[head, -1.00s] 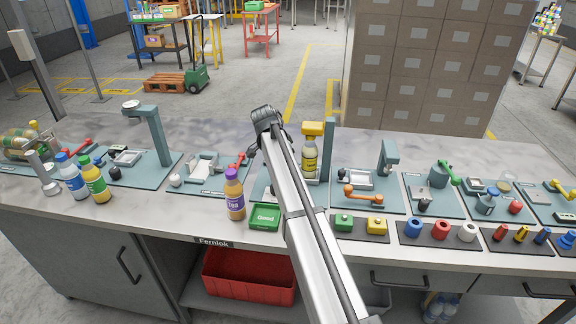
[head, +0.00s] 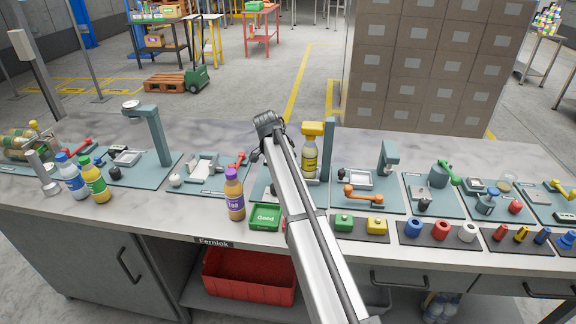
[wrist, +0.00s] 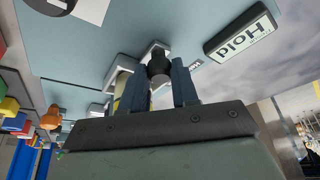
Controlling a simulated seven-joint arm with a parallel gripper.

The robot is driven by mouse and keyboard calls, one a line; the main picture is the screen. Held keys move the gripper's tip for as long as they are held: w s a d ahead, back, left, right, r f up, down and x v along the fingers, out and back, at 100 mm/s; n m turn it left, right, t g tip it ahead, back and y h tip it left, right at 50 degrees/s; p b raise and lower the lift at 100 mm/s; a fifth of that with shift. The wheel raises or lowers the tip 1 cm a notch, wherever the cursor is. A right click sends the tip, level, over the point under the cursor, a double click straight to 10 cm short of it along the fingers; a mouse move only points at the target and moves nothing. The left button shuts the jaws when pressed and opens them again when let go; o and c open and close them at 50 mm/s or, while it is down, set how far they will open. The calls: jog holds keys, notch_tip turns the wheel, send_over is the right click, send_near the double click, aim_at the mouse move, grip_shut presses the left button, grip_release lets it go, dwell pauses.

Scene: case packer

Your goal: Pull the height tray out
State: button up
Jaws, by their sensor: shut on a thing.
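In the wrist view my gripper (wrist: 160,78) has its two blue fingers closed around a dark round knob (wrist: 158,64). The knob sits on a small pale block, which I take to be the front of the height tray (wrist: 155,47). How far the tray is out cannot be seen. In the head view my arm covers the front of this station, and the gripper and knob are hidden behind it. A bottle with a yellow label (head: 309,157) stands upright in the station under a yellow head (head: 312,128).
A green "Good" tray (head: 265,216) and a purple-labelled bottle (head: 235,197) stand left of my arm at the bench's front. An orange lever (head: 362,193) and colored parts are to the right.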

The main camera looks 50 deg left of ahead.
grip_shut()
jog(key=s+a, duration=0.6)
jog(key=shift+s+a, duration=0.2)
jog(key=shift+a, duration=0.05)
jog(key=o, duration=0.8)
grip_release()
jog(key=shift+c, duration=0.2)
jog(key=shift+r, duration=0.1)
jog(key=v, duration=1.3)
jog(key=shift+s+r, duration=0.2)
